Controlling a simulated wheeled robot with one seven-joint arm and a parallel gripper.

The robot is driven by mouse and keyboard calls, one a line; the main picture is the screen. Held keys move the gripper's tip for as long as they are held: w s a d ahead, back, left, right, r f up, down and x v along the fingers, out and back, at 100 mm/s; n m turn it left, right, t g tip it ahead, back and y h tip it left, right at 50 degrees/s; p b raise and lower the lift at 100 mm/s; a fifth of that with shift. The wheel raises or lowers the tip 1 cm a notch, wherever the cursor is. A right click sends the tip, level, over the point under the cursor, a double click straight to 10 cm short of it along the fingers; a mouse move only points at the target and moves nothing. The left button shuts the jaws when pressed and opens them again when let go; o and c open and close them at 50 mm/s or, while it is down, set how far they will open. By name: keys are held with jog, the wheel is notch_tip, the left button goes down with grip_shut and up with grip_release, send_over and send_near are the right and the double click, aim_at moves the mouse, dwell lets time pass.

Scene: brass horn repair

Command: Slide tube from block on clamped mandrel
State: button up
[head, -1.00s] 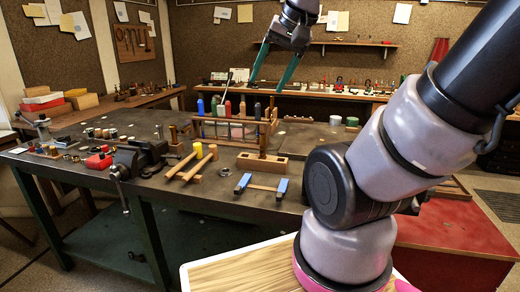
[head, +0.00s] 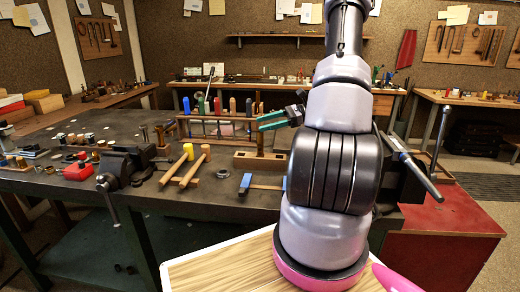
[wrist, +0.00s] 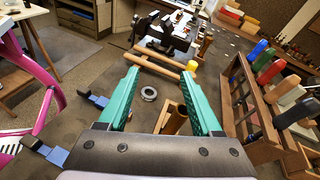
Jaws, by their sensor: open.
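A brass-brown tube (head: 259,142) stands upright in a wooden block (head: 262,161) on the dark bench. The tube (wrist: 177,121) also shows in the wrist view, close below the gap between my fingers and nearer the right one. My gripper (wrist: 160,78) is open and empty, with its green fingers apart. In the head view my gripper (head: 284,119) is above and to the right of the tube, partly hidden by my arm. A dark vise (head: 122,167) is at the bench's front left. I cannot clearly make out the mandrel in it.
A wooden rack (head: 218,124) with several coloured-handled tools stands behind the block. Two wooden mallets (head: 188,166) lie between vise and block. A blue-ended tool (head: 262,184) lies in front of the block. A metal ring (wrist: 149,93) lies on bare bench.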

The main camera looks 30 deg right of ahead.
aim_at(258, 134)
jog(key=w+d+f+m+t, duration=0.1)
jog(key=d+f+m+t, duration=0.4)
jog(key=d+f, duration=0.2)
jog(key=shift+y, duration=0.3)
jog(key=x, duration=0.5)
jog(key=shift+a+r, duration=0.1)
jog(key=shift+a, duration=0.1)
jog(key=shift+r+x, duration=0.1)
jog(key=shift+x, duration=1.3)
jog(key=shift+r+x, duration=0.15)
jog(key=shift+x, duration=1.25)
grip_shut()
